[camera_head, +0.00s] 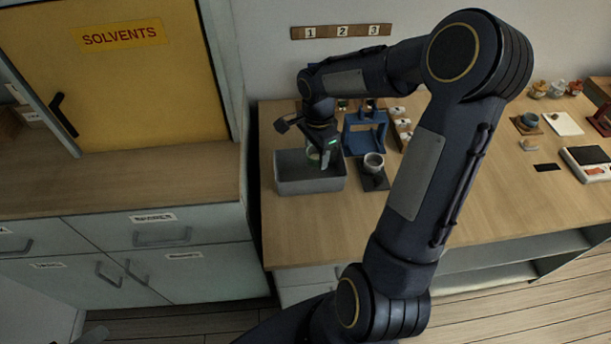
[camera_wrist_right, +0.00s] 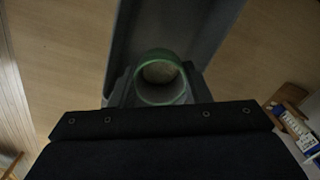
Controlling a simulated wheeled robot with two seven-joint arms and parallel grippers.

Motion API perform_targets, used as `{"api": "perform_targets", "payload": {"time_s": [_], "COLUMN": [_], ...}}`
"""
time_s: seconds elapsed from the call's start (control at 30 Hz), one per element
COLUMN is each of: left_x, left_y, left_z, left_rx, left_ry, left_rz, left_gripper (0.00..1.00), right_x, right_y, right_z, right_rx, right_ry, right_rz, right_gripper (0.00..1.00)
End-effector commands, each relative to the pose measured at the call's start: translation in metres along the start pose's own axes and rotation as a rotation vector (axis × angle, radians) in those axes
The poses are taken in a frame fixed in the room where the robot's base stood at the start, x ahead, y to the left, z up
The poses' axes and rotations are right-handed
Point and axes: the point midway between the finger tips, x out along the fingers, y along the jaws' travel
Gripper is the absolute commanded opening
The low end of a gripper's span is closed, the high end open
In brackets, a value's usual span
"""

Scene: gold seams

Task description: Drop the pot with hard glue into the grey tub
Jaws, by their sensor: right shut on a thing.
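The grey tub (camera_head: 312,186) is an open rectangular box near the left end of the wooden table. My right gripper (camera_head: 320,158) is over the tub and shut on a small pot with a green rim (camera_head: 313,155). In the right wrist view the pot (camera_wrist_right: 160,74) shows from above, round and green-rimmed, with pale stuff inside, between the fingers (camera_wrist_right: 150,92). The tub (camera_wrist_right: 205,28) lies beneath it there. I cannot tell how far the pot is above the tub's floor. My left gripper is not in view.
A grey cup (camera_head: 373,162) stands on a dark pad right of the tub. A blue stand (camera_head: 366,132) is behind it. The table's middle front is clear.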

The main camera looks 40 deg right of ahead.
Motion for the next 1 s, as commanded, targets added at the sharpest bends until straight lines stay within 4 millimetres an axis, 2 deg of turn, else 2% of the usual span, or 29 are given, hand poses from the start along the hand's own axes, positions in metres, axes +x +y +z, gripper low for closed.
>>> {"api": "perform_targets", "payload": {"time_s": [0.23,0.27,0.43,0.73,1.0], "left_x": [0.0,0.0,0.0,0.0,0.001], "left_y": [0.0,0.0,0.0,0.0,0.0], "left_z": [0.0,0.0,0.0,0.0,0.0], "left_rx": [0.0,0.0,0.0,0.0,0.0], "left_ry": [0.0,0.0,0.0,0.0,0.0], "left_rz": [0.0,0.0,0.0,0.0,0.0], "left_gripper": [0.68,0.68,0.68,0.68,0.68], "right_x": [0.001,0.001,0.001,-0.004,-0.046], "right_y": [0.0,0.0,0.0,0.0,-0.001], "right_z": [0.0,0.0,0.0,0.0,0.0], "right_rx": [0.0,0.0,-0.001,-0.001,-0.001], "right_ry": [0.0,0.0,0.0,0.001,0.001], "right_rz": [0.0,0.0,0.0,-0.001,-0.005], "right_gripper": [0.22,0.46,0.68,0.69,0.69]}}
